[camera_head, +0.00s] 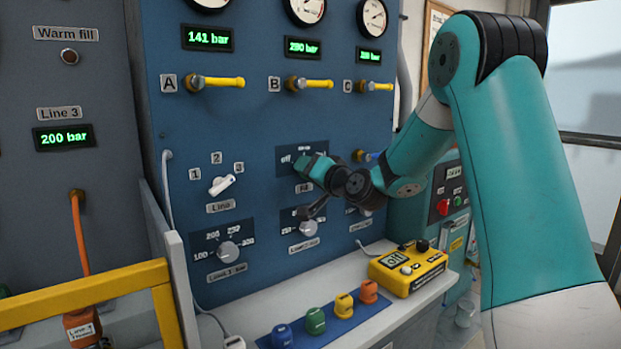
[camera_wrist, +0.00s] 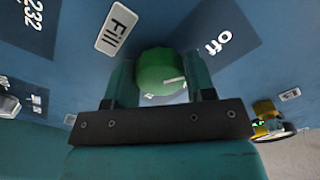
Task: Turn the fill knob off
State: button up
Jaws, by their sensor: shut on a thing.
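The fill knob (camera_wrist: 160,66) is green and round and sits between the two fingers of my gripper (camera_wrist: 160,83) in the wrist view. My gripper is shut on it. A short white mark on the knob lies toward its lower right, apart from the direction of the word "off" (camera_wrist: 217,42) at the upper right. The Fill label (camera_wrist: 117,29) is at the upper left. In the head view my gripper (camera_head: 312,167) reaches the dark dial plate (camera_head: 290,152) on the blue panel. It hides most of the knob and the right side of the plate there.
Yellow valve levers A (camera_head: 220,83), B (camera_head: 312,84) and C (camera_head: 376,86) stick out above. The line selector (camera_head: 221,185) and the limit knob (camera_head: 229,251) are to the left. A yellow box (camera_head: 408,268) and several coloured pieces on a blue mat (camera_head: 322,331) occupy the bench below.

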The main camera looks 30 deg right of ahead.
dwell(0.4)
jog(key=o, duration=0.9)
jog(key=shift+o, duration=0.2)
jog(key=s+b, duration=0.5)
jog(key=s, duration=1.2)
jog(key=shift+s+d+b, duration=0.2)
jog(key=shift+d+b, duration=0.05)
jog(key=shift+b, duration=0.1)
